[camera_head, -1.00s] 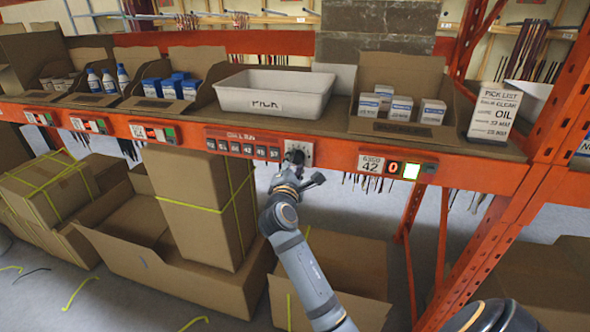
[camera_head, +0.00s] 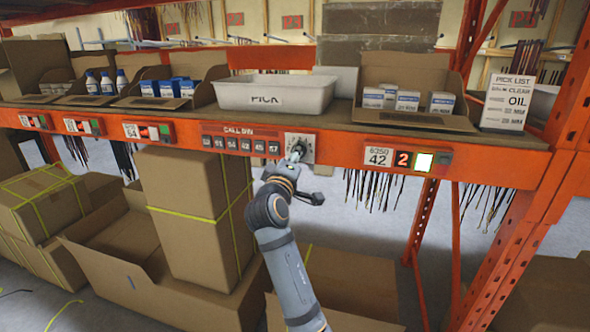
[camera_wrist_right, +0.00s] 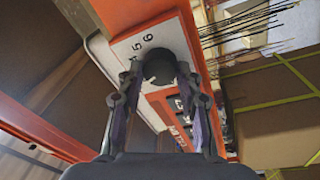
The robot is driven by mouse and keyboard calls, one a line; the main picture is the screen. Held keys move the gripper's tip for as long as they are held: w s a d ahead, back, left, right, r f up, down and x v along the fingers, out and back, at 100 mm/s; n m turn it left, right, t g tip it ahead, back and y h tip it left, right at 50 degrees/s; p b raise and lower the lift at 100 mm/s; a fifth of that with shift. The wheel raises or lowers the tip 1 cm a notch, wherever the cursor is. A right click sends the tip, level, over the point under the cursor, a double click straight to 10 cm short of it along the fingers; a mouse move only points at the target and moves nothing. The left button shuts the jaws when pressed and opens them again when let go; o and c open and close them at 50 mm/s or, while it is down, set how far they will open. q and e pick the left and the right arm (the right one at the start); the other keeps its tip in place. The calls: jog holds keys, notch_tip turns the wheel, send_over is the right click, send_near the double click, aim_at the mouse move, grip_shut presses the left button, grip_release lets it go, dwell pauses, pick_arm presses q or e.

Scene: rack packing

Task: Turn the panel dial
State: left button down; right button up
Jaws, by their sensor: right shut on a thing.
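The panel dial is a dark round knob (camera_wrist_right: 158,66) on a pale plate with numbers, among them 5 and 6, in the right wrist view. Its plate (camera_head: 306,140) sits on the orange shelf beam in the head view, where my gripper partly hides it. My right gripper (camera_head: 295,157) reaches up to the plate from below. In the right wrist view its two fingers (camera_wrist_right: 158,80) are shut on the dial, one on each side. A display (camera_head: 402,160) on the beam to the right reads 2, beside a label reading 42 and a lit button (camera_head: 424,163). My left gripper is not in view.
A "CALL BIN" number strip (camera_head: 240,142) is left of the dial. A pale tote marked PICK (camera_head: 265,101) and cartons of small boxes stand on the shelf above. A pick list card (camera_head: 508,103) stands at right. Large cardboard boxes (camera_head: 195,205) fill the floor below.

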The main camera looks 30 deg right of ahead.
jog(key=shift+f+m+g+h+b, duration=0.1)
jog(key=shift+m+g+h+b, duration=0.25)
jog(key=shift+m+b, duration=2.15)
jog(key=shift+m+g+h+b, duration=0.25)
jog(key=shift+m+g+b, duration=0.2)
jog(key=shift+m+b, duration=2.05)
jog(key=shift+m+p, duration=0.35)
jog(key=shift+m, duration=0.25)
jog(key=o, duration=1.2)
jog(key=shift+r, duration=0.2)
notch_tip(320, 180, up, 10)
jog(key=shift+f, duration=0.1)
